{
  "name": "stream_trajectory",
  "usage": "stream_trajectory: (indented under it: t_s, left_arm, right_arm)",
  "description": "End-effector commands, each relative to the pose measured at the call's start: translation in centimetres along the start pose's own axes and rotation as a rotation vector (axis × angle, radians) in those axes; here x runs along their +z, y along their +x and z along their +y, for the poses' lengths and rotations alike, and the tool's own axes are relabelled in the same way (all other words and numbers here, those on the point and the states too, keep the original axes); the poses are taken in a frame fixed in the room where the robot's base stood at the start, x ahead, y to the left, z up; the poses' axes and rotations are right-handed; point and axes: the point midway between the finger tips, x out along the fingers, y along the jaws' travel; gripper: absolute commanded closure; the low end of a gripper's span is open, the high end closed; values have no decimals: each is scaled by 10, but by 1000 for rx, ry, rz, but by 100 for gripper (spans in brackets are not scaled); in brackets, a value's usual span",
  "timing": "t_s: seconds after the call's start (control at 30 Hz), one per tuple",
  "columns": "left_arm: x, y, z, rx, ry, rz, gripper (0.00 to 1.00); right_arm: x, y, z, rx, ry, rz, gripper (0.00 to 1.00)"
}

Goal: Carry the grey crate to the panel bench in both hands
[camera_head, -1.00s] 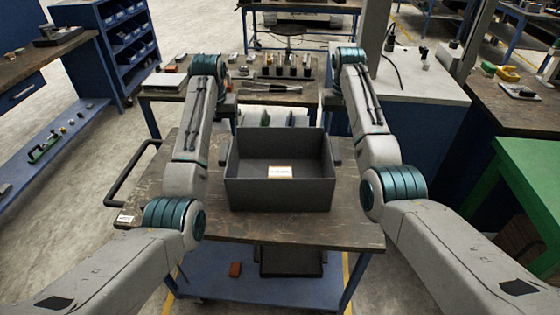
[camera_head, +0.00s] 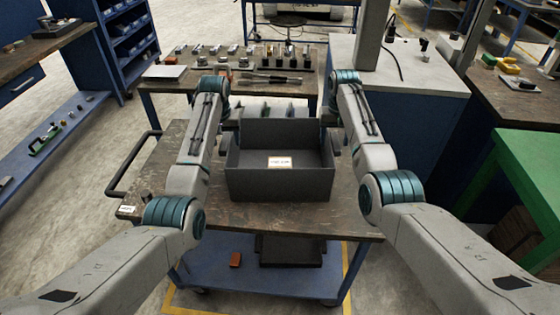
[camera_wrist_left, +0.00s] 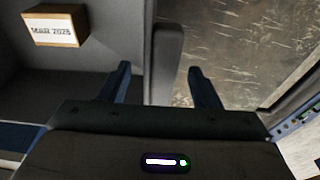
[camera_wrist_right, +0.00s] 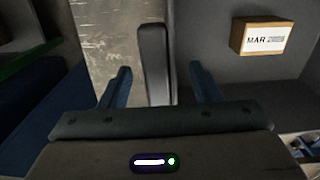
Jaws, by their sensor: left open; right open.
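The grey crate (camera_head: 281,185) stands upright on the dark worn top of a blue cart (camera_head: 160,190). Inside it lies a small box with a white label, also seen in the left wrist view (camera_wrist_left: 55,27) and right wrist view (camera_wrist_right: 262,37). My left gripper (camera_wrist_left: 160,78) is open at the crate's left side, with an upright grey grip bar (camera_wrist_left: 165,60) between its fingers. My right gripper (camera_wrist_right: 162,78) is open at the right side, likewise around a bar (camera_wrist_right: 153,60). Gaps show beside both bars. The head view mostly hides both grippers behind my arms. I cannot tell which bench is the panel bench.
A bench with several small parts (camera_head: 160,72) stands just beyond the cart. A white-topped cabinet (camera_head: 410,78) is at back right. A green table (camera_head: 535,150) is close on the right, and a long bench (camera_head: 35,50) on the left. Open floor lies left of the cart.

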Motion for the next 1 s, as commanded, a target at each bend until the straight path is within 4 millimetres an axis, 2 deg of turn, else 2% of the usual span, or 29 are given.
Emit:
stream_trajectory:
  t_s: [0.2,0.5,0.57,0.8,1.0]
  left_arm:
    - [0,16,0,0,0,0,43]
    - [0,18,0,0,0,1,43]
    - [0,18,0,0,0,1,53]
    - [0,18,0,0,0,0,100]
    - [0,18,0,0,0,0,100]
  right_arm:
    - [0,16,0,0,0,1,43]
    - [0,18,0,0,0,1,43]
    - [0,18,0,0,0,1,53]
    - [0,17,0,0,0,1,100]
    - [0,17,0,0,0,1,100]
